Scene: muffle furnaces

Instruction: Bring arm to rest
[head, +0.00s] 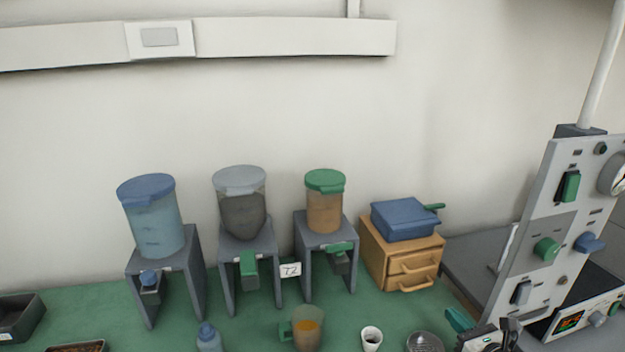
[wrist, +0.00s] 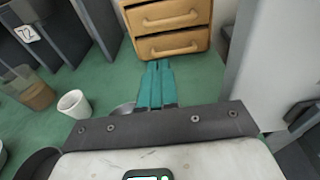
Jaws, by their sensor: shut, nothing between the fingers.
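My gripper (wrist: 158,68) has teal fingers, which are shut together with nothing between them. In the wrist view it hangs over the green bench top (wrist: 196,88), in front of the wooden drawer box (wrist: 170,30). In the head view my gripper (head: 458,322) shows at the lower right, left of the grey control panel (head: 545,225). Much of my arm is outside the head view.
Three dispensers with a blue (head: 155,222), a grey (head: 241,205) and a green lid (head: 325,205) stand on grey stands. A white cup (head: 371,340), a jug (head: 307,332) and a blue-capped bottle (head: 208,340) stand in front. A blue box (head: 403,222) sits on the drawers.

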